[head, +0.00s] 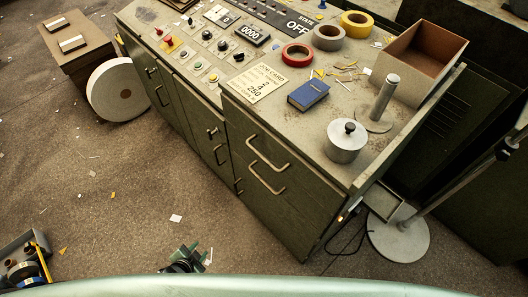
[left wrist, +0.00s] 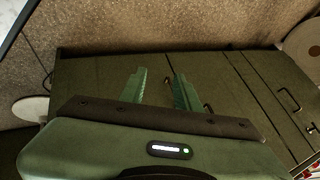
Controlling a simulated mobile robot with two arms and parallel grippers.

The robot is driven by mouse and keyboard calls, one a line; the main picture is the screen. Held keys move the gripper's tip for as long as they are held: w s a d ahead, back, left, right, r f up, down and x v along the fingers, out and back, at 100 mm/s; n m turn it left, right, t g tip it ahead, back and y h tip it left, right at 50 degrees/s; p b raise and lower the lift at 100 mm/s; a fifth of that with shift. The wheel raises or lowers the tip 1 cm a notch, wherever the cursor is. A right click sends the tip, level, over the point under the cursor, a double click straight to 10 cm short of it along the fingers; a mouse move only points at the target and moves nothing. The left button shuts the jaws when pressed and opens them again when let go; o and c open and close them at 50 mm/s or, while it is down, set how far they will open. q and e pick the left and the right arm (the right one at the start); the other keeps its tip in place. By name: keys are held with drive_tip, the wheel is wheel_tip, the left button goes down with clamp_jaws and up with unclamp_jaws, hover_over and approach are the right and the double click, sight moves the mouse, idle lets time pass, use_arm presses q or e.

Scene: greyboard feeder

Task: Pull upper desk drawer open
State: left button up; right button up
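The desk (head: 335,225) is dark green with a worn top. At its right end are two stacked drawers. The upper drawer (head: 298,140) has a pale bar handle (head: 270,158), with the lower drawer's handle (head: 264,182) just below. Both drawers look shut. My left gripper (head: 187,256) is low in front of the desk, apart from the handles. In the left wrist view its green fingers (left wrist: 158,76) are spread and nothing shows between them. A brass handle (left wrist: 207,108) shows beside the right finger, partly hidden. My right gripper is not in view.
On the desk top are a lidded metal pot (head: 345,142), a blue book (head: 308,94), tape rolls (head: 296,53) and an open box (head: 414,60). A round stand base (head: 398,237) is right of the desk. A toolbox (head: 24,262) sits lower left. Floor before the desk is mostly clear.

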use_arm(q)
drive_tip(key=w+d+r+m+t+h, duration=0.2)
drive_tip(key=w+d+r+m, duration=0.15)
drive_tip(key=w+r, duration=0.5)
drive_tip(key=m+t+h+p, duration=0.25)
drive_tip(key=m+h, duration=0.55)
drive_tip(key=m, duration=0.6)
approach(262, 156)
drive_tip(key=x, duration=0.2)
drive_tip(key=shift+g, duration=0.35)
drive_tip(key=shift+p+x, duration=0.7)
drive_tip(key=shift+x, duration=3.3)
drive_tip(key=shift+w+a+f, duration=0.1)
clamp_jaws()
